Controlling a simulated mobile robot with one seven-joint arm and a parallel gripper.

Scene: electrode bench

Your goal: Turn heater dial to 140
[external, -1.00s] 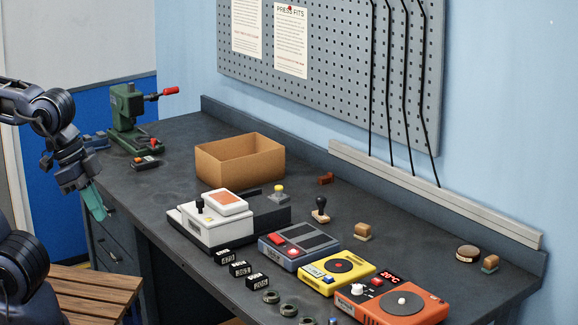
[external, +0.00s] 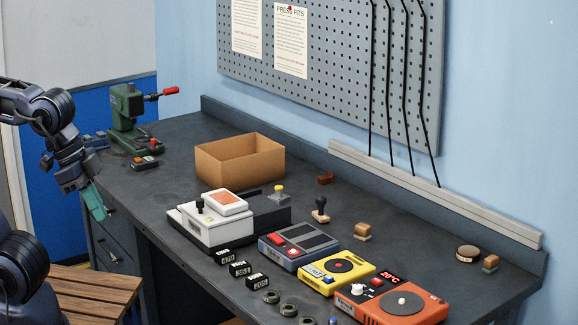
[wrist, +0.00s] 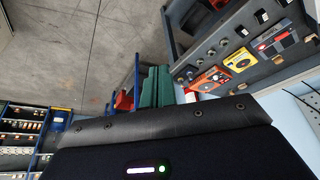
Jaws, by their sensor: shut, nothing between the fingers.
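The orange heater (external: 392,306) sits at the near right end of the bench. My gripper (external: 97,203), with teal fingers, hangs at the far left, off the bench's front edge and well away from the heater. The fingers are shut and empty. In the wrist view the teal fingers (wrist: 157,87) stand side by side.
A yellow device (external: 337,272), a blue-grey device (external: 298,246) and a white press-like machine (external: 215,218) stand left of the heater. Several black blocks and rings lie along the front edge. A cardboard box (external: 238,162) and green press (external: 126,112) stand farther back. A wooden stool (external: 90,292) is below.

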